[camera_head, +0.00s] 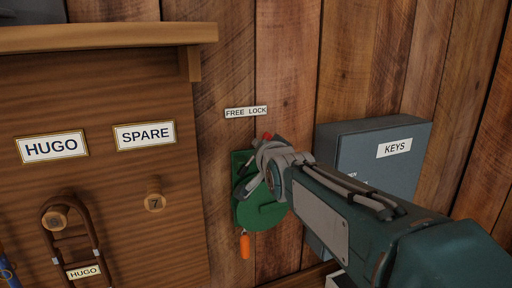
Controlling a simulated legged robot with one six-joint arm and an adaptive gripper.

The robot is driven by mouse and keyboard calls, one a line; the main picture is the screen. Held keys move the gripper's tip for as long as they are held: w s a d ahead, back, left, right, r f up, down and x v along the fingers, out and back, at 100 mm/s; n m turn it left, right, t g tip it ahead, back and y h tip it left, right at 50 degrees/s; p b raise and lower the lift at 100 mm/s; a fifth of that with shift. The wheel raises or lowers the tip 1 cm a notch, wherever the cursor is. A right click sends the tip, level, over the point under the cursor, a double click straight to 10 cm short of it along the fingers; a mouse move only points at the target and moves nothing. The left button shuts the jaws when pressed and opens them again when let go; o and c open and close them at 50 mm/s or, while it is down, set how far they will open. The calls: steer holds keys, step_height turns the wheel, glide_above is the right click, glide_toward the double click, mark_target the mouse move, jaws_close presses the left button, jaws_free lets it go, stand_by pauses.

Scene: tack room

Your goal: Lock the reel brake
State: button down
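The green reel (262,212) is mounted on the wooden wall in the middle of the view. A sign reading "FREE LOCK" (246,112) is on the wall above it. A small red piece (267,136) shows at the reel's top, just above my gripper; it may be the brake lever's tip, and the rest of it is hidden. My gripper (262,168) is in front of the reel's upper part and covers much of it. I cannot tell whether its fingers touch or hold anything. An orange piece (245,246) hangs below the reel.
A grey-blue box labelled "KEYS" (372,135) is on the wall to the right, partly behind my arm. To the left is a wooden panel with "HUGO" (52,146) and "SPARE" (144,134) signs, a peg (154,202) and a hung brown strap (71,235).

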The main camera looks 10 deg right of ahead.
steer(key=shift+f, duration=0.1)
steer(key=c, duration=0.7)
jaws_free()
steer(key=shift+s, duration=0.25)
steer(key=s, duration=0.3)
steer(key=s+r, duration=0.1)
steer(key=s, duration=0.7)
steer(key=shift+s+d+r, duration=0.15)
steer(key=shift+d+r, duration=0.05)
steer(key=shift+d, duration=0.05)
